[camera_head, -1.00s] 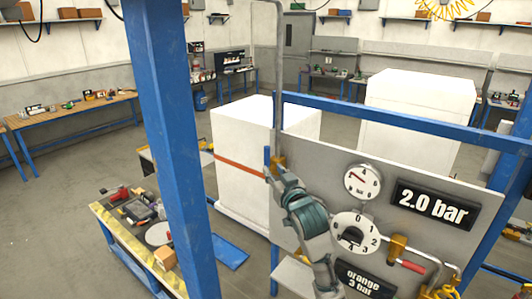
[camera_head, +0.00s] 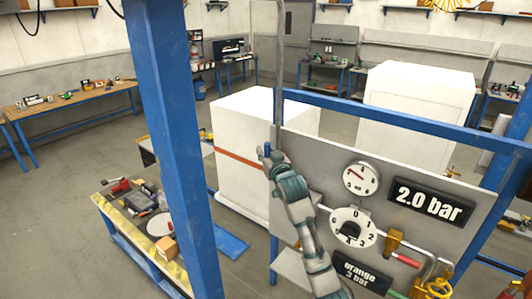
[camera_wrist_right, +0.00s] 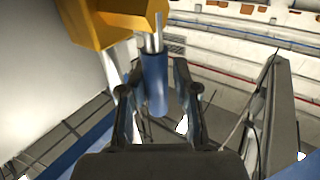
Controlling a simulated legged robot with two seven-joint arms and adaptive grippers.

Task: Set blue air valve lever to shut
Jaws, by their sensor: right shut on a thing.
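The blue valve lever (camera_head: 267,149) stands at the left edge of the grey panel, by the vertical pipe. In the right wrist view its blue handle (camera_wrist_right: 155,85) hangs between my fingers, on a metal stem below a yellow valve body (camera_wrist_right: 105,22). My right gripper (camera_head: 272,160) is closed around this handle; it also shows in the right wrist view (camera_wrist_right: 157,75). In the head view the gripper and wrist hide much of the valve. My left gripper is not in view.
The panel (camera_head: 402,238) carries a round gauge (camera_head: 360,179), a numbered dial (camera_head: 353,228), a "2.0 bar" display (camera_head: 430,203) and a red-handled valve (camera_head: 408,260). A blue post (camera_head: 170,120) stands to the left. A cluttered table (camera_head: 110,205) lies beyond it.

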